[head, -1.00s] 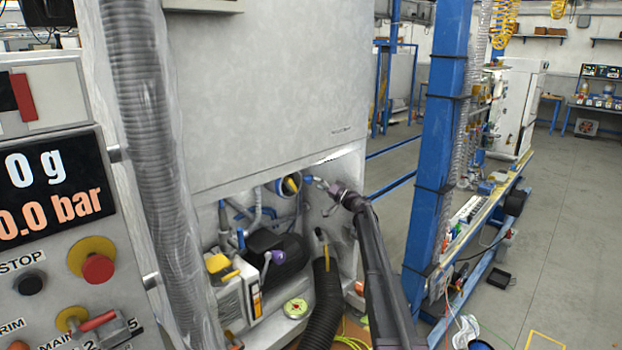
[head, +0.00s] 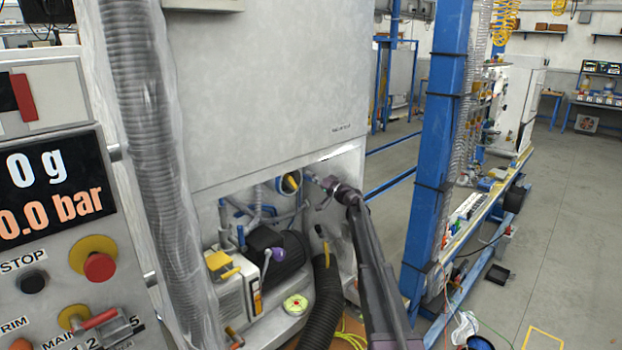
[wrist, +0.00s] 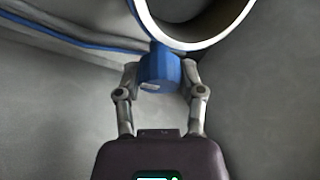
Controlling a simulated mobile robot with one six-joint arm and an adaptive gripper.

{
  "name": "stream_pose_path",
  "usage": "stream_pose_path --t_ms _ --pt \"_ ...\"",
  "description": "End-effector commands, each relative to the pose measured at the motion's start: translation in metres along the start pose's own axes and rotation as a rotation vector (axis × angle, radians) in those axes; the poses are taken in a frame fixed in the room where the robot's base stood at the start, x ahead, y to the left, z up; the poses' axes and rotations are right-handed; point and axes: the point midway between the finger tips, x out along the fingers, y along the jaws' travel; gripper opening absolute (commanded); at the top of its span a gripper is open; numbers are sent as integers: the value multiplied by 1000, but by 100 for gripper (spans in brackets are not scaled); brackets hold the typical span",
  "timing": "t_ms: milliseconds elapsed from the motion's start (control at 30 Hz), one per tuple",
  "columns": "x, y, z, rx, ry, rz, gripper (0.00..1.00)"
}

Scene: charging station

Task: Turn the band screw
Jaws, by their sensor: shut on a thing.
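A blue knob, which looks like the band screw (wrist: 158,68), sits against the lower edge of a pale ring (wrist: 180,42) in the wrist view. My gripper (wrist: 160,72) has one finger on each side of the knob and is shut on it. In the head view my gripper (head: 316,181) reaches into the open lower bay of the large grey cabinet, at the right of a round fitting (head: 290,183) with a yellow part. The knob is too small to make out clearly there.
The grey cabinet panel (head: 270,90) hangs above the bay. A black ribbed hose (head: 325,300), a dark motor (head: 275,252) and a yellow-topped box (head: 222,265) lie below and left. A blue post (head: 440,130) stands right of my arm. Open floor lies farther right.

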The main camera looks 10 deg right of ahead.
Motion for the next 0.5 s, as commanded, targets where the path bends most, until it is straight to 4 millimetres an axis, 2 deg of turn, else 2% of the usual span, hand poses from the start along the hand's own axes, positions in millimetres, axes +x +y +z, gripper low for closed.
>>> stream_pose_path --t_ms 500 --pt "2 -1 -1 128 1 52 3"
